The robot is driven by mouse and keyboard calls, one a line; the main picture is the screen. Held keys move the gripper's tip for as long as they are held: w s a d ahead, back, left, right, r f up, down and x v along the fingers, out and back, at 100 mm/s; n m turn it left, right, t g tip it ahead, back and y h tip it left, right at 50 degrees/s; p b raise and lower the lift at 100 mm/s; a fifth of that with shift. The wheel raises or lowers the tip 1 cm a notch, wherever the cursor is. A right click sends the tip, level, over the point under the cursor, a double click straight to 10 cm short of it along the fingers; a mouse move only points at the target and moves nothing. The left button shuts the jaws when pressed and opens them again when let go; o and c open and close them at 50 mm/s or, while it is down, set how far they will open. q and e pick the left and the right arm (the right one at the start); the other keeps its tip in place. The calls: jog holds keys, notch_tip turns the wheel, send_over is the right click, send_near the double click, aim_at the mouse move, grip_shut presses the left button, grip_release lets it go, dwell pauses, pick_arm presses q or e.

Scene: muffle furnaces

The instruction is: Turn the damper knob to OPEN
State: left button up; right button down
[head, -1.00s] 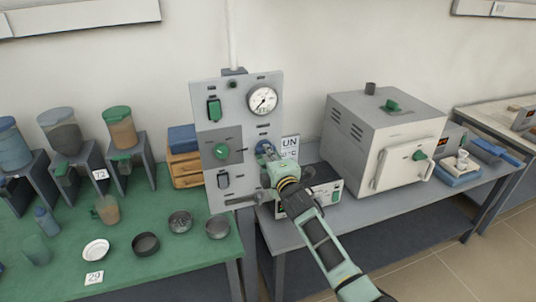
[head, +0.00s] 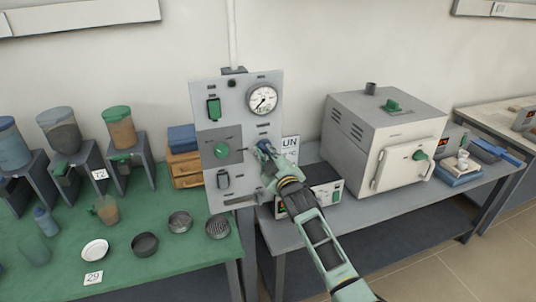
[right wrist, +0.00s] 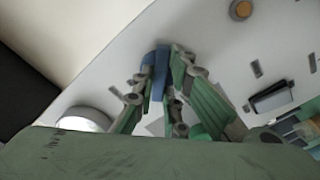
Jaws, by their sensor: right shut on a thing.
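A grey upright panel (head: 238,110) carries a blue knob (head: 263,144) at its right side, below the round gauge. My right gripper (head: 264,152) reaches it from the lower right and covers part of it. In the right wrist view the gripper's fingers (right wrist: 157,80) are shut on the blue knob (right wrist: 158,68), one on each side. A green knob (head: 221,151) sits on a darker plate left of it. The panel's labels are too small to read, so I cannot tell which knob is the damper's. My left gripper is not in view.
The round gauge (head: 262,99), a green switch (head: 214,109) and a dark switch (head: 223,180) are on the panel. A furnace (head: 385,130) stands to the right. The green table (head: 190,265) at left holds dishes and hoppers.

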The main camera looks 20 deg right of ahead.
jog(key=m, duration=0.4)
jog(key=shift+f+m, duration=0.1)
jog(key=shift+m, duration=2.2)
jog(key=c, duration=1.8)
grip_release()
jog(key=s, duration=1.2)
jog(key=shift+d, duration=0.2)
